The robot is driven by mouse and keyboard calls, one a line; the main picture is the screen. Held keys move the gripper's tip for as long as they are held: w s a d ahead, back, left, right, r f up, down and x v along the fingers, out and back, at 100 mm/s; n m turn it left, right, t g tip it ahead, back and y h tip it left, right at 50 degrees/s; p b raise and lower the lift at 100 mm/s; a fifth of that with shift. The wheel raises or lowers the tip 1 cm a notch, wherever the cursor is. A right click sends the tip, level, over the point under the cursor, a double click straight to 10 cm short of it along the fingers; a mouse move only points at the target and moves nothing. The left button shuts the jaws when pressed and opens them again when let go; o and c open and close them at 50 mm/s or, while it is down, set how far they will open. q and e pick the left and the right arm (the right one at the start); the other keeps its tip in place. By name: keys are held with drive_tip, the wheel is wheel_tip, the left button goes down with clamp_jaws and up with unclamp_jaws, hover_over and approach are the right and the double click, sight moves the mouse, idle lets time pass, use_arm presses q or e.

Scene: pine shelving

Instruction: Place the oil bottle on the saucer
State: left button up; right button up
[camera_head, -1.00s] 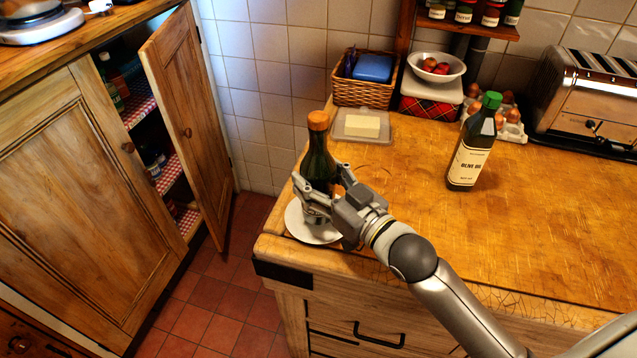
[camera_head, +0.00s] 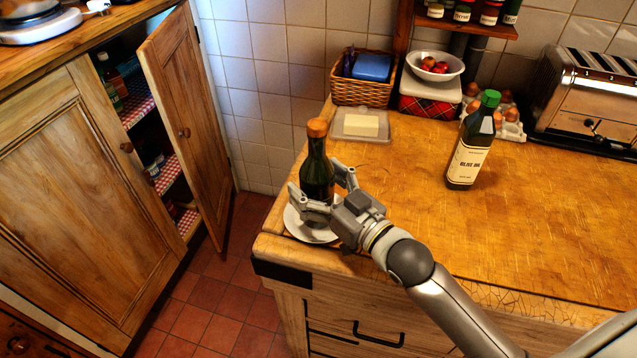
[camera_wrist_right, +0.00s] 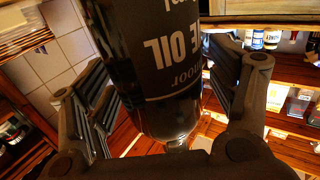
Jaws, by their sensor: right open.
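A dark green oil bottle with an orange-brown cap (camera_head: 317,155) stands upright over the white saucer (camera_head: 298,228) at the counter's near left corner. It appears to rest on the saucer; its base is partly hidden by my gripper. My right gripper (camera_head: 318,190) is open, with one finger on either side of the bottle's lower body. In the right wrist view the dark bottle (camera_wrist_right: 150,75), with upside-down "OIL" lettering, fills the space between the two fingers. My left gripper is not in view.
A second bottle, labelled olive oil with a green cap (camera_head: 468,150), stands on the counter to the right. A butter dish (camera_head: 345,132), wicker basket (camera_head: 352,92), fruit bowl (camera_head: 418,70) and toaster (camera_head: 590,95) are behind. The middle of the counter is clear.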

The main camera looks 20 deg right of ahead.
drive_tip(key=shift+r, duration=0.2)
drive_tip(key=shift+s+d+f, duration=0.1)
drive_tip(key=shift+s, duration=0.1)
drive_tip(key=b+v, duration=0.2)
drive_tip(key=v, duration=0.9)
drive_tip(key=shift+s, duration=0.3)
drive_tip(key=shift+d, duration=0.1)
